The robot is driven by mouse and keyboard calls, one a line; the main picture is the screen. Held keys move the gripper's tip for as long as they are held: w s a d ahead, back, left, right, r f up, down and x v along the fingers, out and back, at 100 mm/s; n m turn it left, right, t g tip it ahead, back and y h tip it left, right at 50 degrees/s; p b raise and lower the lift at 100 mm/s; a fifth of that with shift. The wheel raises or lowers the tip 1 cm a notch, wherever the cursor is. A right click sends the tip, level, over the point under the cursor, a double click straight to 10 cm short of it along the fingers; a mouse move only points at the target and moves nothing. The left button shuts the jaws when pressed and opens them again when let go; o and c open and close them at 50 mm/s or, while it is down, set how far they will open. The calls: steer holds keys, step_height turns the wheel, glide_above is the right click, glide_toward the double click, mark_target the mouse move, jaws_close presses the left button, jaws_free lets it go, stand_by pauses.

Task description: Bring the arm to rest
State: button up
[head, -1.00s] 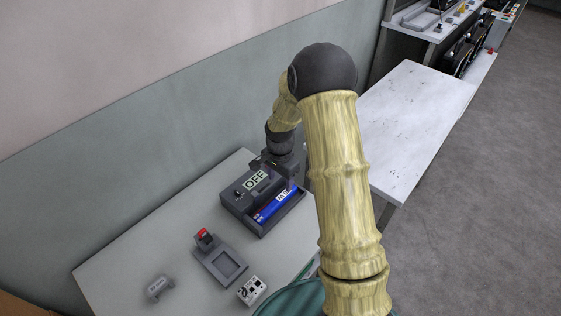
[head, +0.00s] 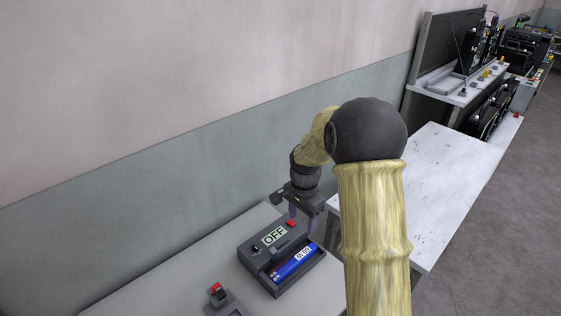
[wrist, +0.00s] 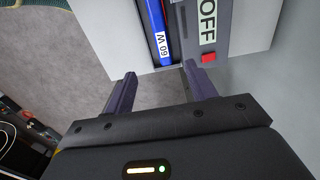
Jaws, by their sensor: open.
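My gripper (head: 303,212) is above the far end of a dark grey box in the head view. In the wrist view my gripper (wrist: 160,85) shows two purple fingers spread apart with nothing between them. The dark grey box (head: 250,262) has a display reading "OFF", a red button (head: 291,223) and a blue cylinder (head: 293,264) lying in its bay. In the wrist view the blue cylinder (wrist: 155,25) and the red button (wrist: 208,58) lie beyond the fingertips. My arm hides part of the table's right side.
The box stands on a light grey table (head: 180,285) against the wall. A small device with a red switch (head: 217,290) is nearer on it. A white table (head: 450,180) stands to the right, and a bench with equipment (head: 465,95) is farther back. Grey floor is clear at right.

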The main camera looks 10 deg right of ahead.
steer(key=shift+s, duration=0.1)
steer(key=s+r+n+t, duration=0.2)
steer(key=s+r+n, duration=0.3)
steer(key=s+n, duration=0.6)
steer(key=s, duration=0.8)
steer(key=shift+t, duration=0.3)
stand_by(0.4)
